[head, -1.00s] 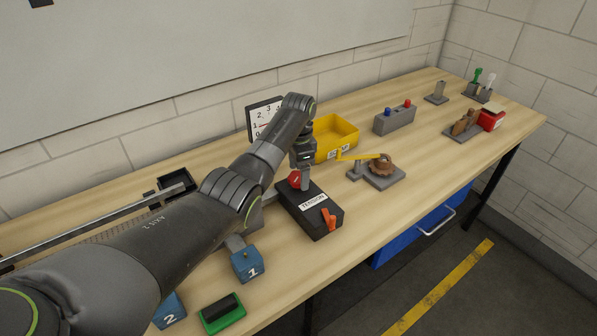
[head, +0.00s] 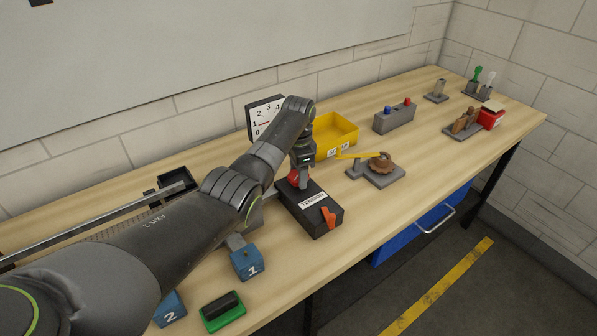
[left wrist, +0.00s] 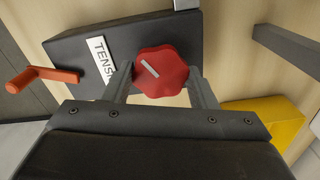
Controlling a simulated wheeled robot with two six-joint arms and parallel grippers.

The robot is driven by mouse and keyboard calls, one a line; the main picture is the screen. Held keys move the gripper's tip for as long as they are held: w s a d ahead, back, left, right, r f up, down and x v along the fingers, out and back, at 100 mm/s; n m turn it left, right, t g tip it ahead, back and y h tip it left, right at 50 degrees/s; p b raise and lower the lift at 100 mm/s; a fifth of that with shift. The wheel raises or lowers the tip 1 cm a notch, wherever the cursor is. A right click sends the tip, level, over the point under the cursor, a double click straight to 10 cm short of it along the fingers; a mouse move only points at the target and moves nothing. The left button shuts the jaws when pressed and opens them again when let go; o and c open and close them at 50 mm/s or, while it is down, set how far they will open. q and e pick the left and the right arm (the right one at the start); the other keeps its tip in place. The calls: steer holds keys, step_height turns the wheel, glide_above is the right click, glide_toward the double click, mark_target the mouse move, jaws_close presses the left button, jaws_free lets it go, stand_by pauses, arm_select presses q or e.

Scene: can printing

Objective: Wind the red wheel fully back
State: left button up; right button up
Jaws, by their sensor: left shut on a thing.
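The red wheel (left wrist: 161,71) is a lobed knob with a pale pointer line, on the black box labelled TENSION (head: 325,220). In the head view a small part of the wheel (head: 293,177) shows beside my left gripper (head: 301,180). My left gripper comes down from above and is shut on the wheel; the left wrist view shows a finger on either side of it. In that view the pointer line slants from upper left to lower right. An orange lever (head: 328,216) sits on the box's near end. My right gripper is not in view.
A dial (head: 264,120) with numbers stands behind my arm. A yellow bin (head: 336,136), a yellow-handled crank device (head: 380,170) and a grey block with blue and red buttons (head: 394,118) stand to the right. Blue blocks (head: 247,263) and a green pad (head: 222,313) lie in front.

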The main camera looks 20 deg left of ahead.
arm_select(q)
steer(key=shift+r, duration=0.1)
steer(key=shift+r+n+p, duration=0.1)
steer(key=shift+n+p, duration=0.65)
steer(key=shift+n, duration=0.25)
steer(key=n+p, duration=0.1)
steer(key=n, duration=0.1)
steer(key=shift+n, duration=0.3)
steer(key=n+p, duration=0.1)
steer(key=n, duration=0.2)
steer(key=shift+n+p, duration=0.45)
steer(key=shift+n, duration=0.75)
steer(key=o, duration=1)
